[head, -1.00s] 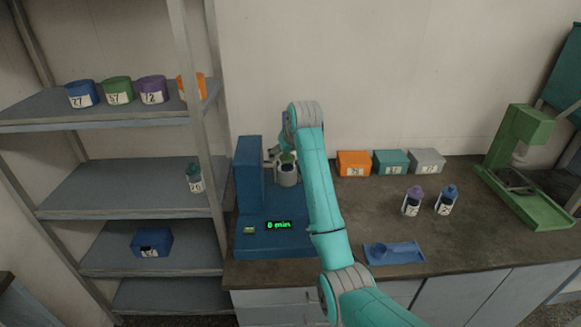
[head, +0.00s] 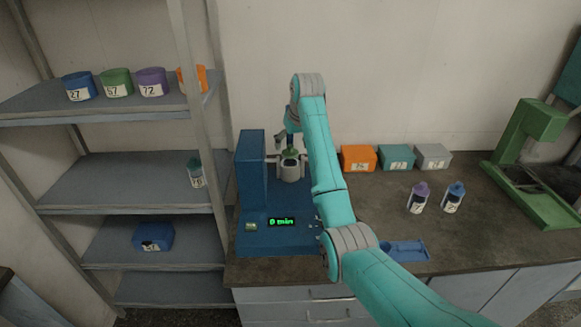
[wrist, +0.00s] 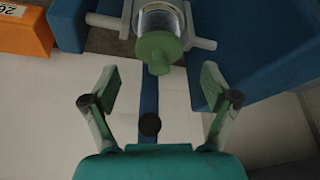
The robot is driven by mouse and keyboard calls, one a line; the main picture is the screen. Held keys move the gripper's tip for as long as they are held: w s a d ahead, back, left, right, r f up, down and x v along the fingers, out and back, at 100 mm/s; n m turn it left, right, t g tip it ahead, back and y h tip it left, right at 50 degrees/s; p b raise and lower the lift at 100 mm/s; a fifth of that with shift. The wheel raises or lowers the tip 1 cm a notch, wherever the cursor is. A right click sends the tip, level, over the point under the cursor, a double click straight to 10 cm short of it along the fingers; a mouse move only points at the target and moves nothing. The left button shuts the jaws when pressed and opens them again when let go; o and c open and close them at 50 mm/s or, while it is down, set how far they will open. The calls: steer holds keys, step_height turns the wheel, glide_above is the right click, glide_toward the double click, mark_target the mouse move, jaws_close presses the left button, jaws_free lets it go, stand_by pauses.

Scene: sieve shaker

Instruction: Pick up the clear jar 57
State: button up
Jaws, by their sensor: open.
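A clear jar with a green knobbed lid (wrist: 158,48) sits in the holder of the blue sieve shaker (head: 252,160). Its number is not readable. In the head view its green top (head: 290,153) shows above the pale holder, just left of my arm. My gripper (wrist: 160,82) is open and empty, its two fingers spread wide. In the wrist view the jar lies beyond the fingertips, roughly centred between them and apart from them. In the head view my gripper (head: 283,140) is small and partly hidden by my arm, close above the jar.
The shaker's display (head: 281,222) reads 0 min. Orange (head: 358,158), teal (head: 396,158) and grey (head: 432,157) boxes stand right of my arm. Two bottles (head: 418,198) (head: 453,198), a blue tray (head: 408,250) and a green press (head: 530,150) are farther right. Shelves stand left.

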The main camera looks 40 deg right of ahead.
mark_target(291, 146)
steer(key=x, duration=0.4)
steer(key=shift+f, duration=0.2)
steer(key=shift+s, duration=0.1)
jaws_close()
steer(key=shift+r, duration=0.1)
